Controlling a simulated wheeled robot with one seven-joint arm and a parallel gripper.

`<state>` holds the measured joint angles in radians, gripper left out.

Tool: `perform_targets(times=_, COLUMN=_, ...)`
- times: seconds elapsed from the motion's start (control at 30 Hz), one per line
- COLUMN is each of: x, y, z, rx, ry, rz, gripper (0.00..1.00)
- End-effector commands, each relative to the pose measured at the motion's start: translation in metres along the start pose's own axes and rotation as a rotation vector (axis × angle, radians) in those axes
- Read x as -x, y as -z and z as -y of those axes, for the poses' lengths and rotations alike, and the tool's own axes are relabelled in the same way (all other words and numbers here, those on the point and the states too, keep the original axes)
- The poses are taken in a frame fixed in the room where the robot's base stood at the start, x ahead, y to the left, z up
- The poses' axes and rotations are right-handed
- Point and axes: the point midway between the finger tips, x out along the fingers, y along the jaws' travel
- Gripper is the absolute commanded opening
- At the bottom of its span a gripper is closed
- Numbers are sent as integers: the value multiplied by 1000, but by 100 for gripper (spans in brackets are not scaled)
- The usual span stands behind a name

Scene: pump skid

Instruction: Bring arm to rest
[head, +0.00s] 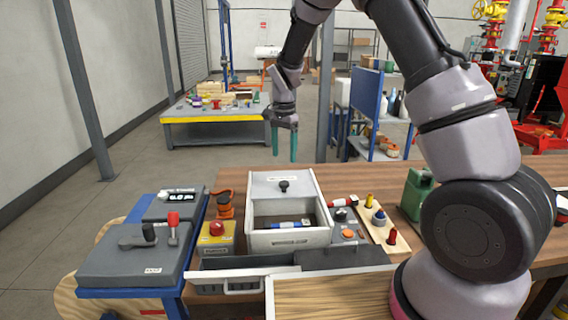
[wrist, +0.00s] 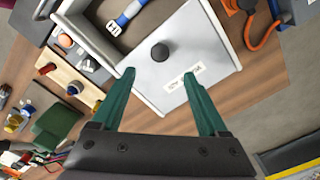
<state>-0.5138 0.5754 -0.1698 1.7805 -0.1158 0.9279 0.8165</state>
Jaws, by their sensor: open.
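My gripper (head: 283,146) is raised above the far side of the wooden bench in the head view, its green fingers pointing down. In the wrist view my gripper (wrist: 160,76) has its two green fingers spread wide, with nothing held between them. Below and beyond the fingers is a white box with a lid (wrist: 190,48) bearing a dark round knob (wrist: 159,52) and a label. In the head view the lid (head: 266,187) covers the back part of the box (head: 290,238), and a blue-and-white item (head: 288,223) lies in its open front part.
A grey control unit with levers (head: 135,260) stands at left, beside a yellow box with a red button (head: 217,238). A wooden board with coloured pegs (head: 381,226) and a green container (head: 416,192) stand right. A yellow-edged worktable (head: 215,118) stands behind, across open floor.

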Motion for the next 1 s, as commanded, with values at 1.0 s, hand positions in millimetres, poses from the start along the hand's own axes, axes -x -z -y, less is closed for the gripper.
perform_targets(times=1.0, x=200, y=5, z=-149, rx=167, ry=307, rz=-81, gripper=77)
